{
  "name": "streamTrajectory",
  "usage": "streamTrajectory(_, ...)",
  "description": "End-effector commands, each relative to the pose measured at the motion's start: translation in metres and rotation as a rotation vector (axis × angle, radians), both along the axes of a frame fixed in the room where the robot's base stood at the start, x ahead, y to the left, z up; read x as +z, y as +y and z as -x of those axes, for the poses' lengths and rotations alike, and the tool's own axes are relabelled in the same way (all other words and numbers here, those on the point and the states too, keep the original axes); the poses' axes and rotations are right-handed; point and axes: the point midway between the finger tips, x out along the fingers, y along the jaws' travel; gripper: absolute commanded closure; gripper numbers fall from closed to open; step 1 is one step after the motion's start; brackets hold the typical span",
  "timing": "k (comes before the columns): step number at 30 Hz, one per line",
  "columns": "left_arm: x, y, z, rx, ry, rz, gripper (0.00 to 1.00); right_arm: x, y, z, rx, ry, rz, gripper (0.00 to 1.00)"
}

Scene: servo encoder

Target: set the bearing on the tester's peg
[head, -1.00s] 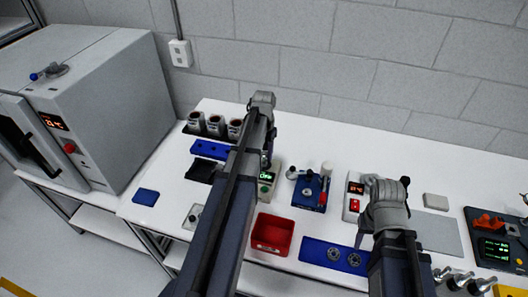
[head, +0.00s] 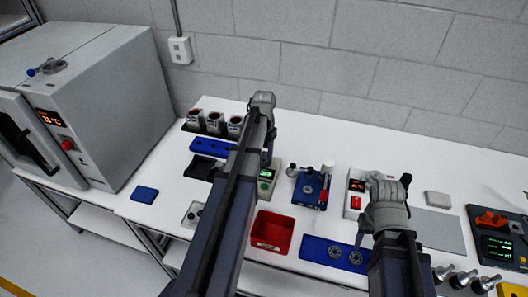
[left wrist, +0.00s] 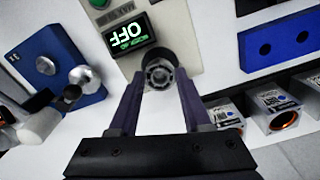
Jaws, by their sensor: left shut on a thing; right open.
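The tester is a pale box with a green-lit display, partly behind my left arm in the head view (head: 267,187). In the left wrist view the tester (left wrist: 187,22) shows a display reading OFF, upside down, and a green button. My left gripper (left wrist: 159,82) is shut on a dark-rimmed metal bearing (left wrist: 158,72), which is over the tester's pale top, beside the display. The peg is hidden, so I cannot tell whether the bearing is around it. My right gripper (head: 385,190) is open, above the table near the red-switched device; its fingertips are hard to make out.
Two more bearings lie on a blue mat (head: 313,247). A red bin (head: 272,232) stands in front of the tester. A blue fixture (head: 308,190) with a ball-topped lever stands right of it.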

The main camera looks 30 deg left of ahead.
Motion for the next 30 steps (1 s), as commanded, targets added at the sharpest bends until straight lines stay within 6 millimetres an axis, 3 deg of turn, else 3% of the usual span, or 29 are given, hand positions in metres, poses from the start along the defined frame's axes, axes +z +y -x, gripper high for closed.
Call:
streamTrajectory(15,-0.0089,0.0,0.0001,0.0,0.0,0.0,1.0,-0.0089,0.0,0.0,0.0,0.0,0.0,0.5)
streamTrajectory(16,-0.0089,0.0,0.0001,0.0,0.0,0.0,0.49,-0.0089,0.0,0.0,0.0,0.0,0.0,0.5)
streamTrajectory(25,-0.0089,0.0,0.0,0.0,0.0,0.0,0.17,-0.0089,0.0,0.0,0.0,0.0,0.0,0.5)
streamTrajectory(30,-0.0089,0.0,0.0001,0.0,0.0,0.0,0.17,-0.009,0.0,0.0,0.0,0.0,0.0,0.5)
